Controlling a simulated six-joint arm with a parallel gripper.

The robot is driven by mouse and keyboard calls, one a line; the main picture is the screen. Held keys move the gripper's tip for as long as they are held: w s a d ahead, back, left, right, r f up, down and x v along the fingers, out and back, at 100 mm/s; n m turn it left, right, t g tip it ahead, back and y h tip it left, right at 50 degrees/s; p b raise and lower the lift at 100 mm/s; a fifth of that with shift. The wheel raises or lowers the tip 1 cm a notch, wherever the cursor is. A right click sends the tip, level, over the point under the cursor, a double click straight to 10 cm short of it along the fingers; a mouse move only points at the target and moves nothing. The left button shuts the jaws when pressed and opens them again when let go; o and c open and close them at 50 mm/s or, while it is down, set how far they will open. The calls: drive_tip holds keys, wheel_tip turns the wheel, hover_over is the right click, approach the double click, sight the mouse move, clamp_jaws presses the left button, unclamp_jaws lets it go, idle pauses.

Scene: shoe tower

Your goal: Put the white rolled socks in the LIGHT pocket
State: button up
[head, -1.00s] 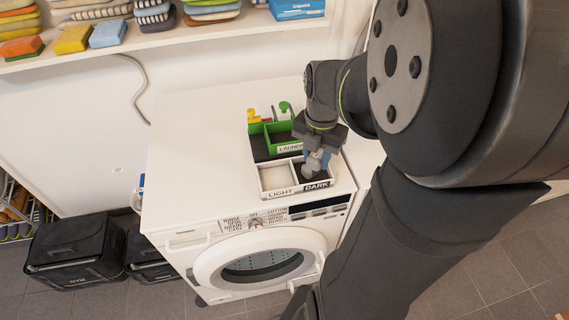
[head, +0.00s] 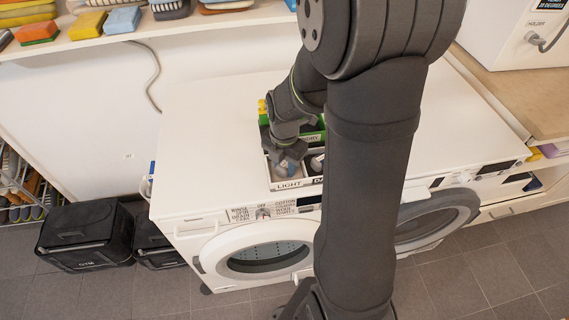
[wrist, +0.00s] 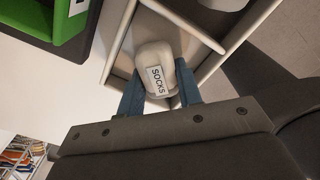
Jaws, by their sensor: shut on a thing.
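The white rolled socks (wrist: 155,62), with a SOCKS label, are between the blue fingers of my gripper (wrist: 160,92) in the wrist view. My gripper is shut on them. In the head view, my gripper (head: 288,160) is at the LIGHT pocket (head: 289,185), the left front compartment of the white box. The socks are over or in this pocket; how deep they sit I cannot tell. The DARK pocket (head: 318,181) is beside it on the right, its label partly hidden by my arm.
A green tray (wrist: 62,30) stands behind the white box. The box is on a white washing machine (head: 215,130), whose top is clear on the left. A shelf (head: 120,40) runs along the wall.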

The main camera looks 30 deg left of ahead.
sight(284, 164)
drive_tip(key=shift+f, duration=0.15)
drive_tip(key=o, duration=1)
drive_tip(key=shift+c, duration=0.2)
wheel_tip(284, 164, up, 12)
drive_tip(key=shift+r, duration=0.2)
